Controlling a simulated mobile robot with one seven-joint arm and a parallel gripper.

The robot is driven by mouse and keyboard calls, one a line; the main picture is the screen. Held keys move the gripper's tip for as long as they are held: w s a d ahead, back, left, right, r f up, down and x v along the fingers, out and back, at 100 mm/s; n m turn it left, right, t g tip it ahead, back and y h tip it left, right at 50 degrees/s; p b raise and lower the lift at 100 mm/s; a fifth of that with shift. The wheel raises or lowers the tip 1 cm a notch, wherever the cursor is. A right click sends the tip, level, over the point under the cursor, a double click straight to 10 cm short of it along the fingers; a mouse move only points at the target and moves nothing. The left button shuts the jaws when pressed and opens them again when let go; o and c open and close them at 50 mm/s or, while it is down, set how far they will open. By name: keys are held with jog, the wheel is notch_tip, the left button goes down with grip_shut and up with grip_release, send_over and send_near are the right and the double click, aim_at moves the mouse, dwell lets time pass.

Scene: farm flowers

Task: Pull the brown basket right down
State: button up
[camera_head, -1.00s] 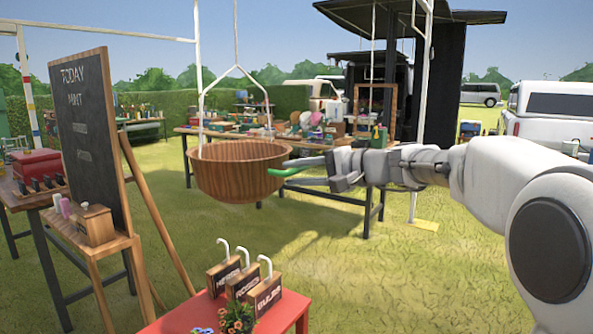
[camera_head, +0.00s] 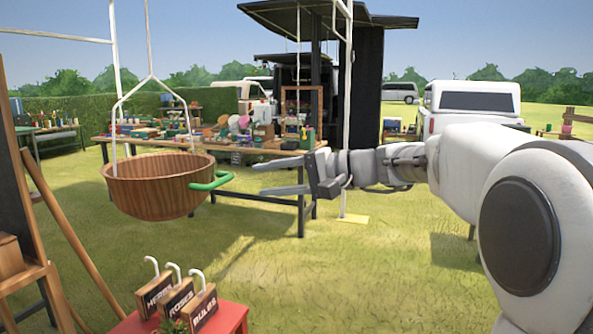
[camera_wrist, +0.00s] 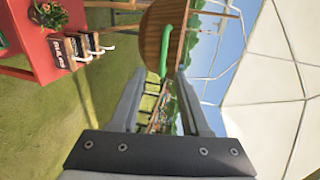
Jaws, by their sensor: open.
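The brown wooden basket (camera_head: 158,188) hangs from a white frame by a cord, left of centre in the head view. A green handle (camera_head: 211,181) sticks out from its right side. My gripper (camera_head: 272,176) is open and empty to the right of the handle, with a visible gap between them in the head view. In the wrist view the basket (camera_wrist: 158,35) is at the top, and its green handle (camera_wrist: 166,48) shows ahead of the gap between my open fingers (camera_wrist: 158,95). The basket's inside is mostly hidden.
A red table (camera_head: 222,320) with labelled wooden boxes (camera_head: 178,300) stands below the basket. A wooden easel (camera_head: 65,235) is at the left. A long table (camera_head: 255,150) full of goods stands behind. A white post (camera_head: 346,110) rises behind my arm. Grass is clear between.

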jog(key=v, duration=0.5)
jog(key=shift+s+d+p, duration=0.2)
jog(key=shift+d+p, duration=0.1)
jog(key=shift+p, duration=0.1)
jog(key=s+f+n+g+h, duration=0.2)
jog(key=s+f+h, duration=0.65)
jog(key=s, duration=0.65)
jog(key=s+d+f+n+t+h, duration=0.2)
jog(key=s+d+f+h, duration=0.4)
jog(key=s+d+f, duration=0.5)
notch_tip(320, 180, up, 23)
jog(key=s+p, duration=0.1)
jog(key=p, duration=2.1)
jog(key=shift+a+f+n, duration=0.2)
jog(key=shift+n, duration=0.1)
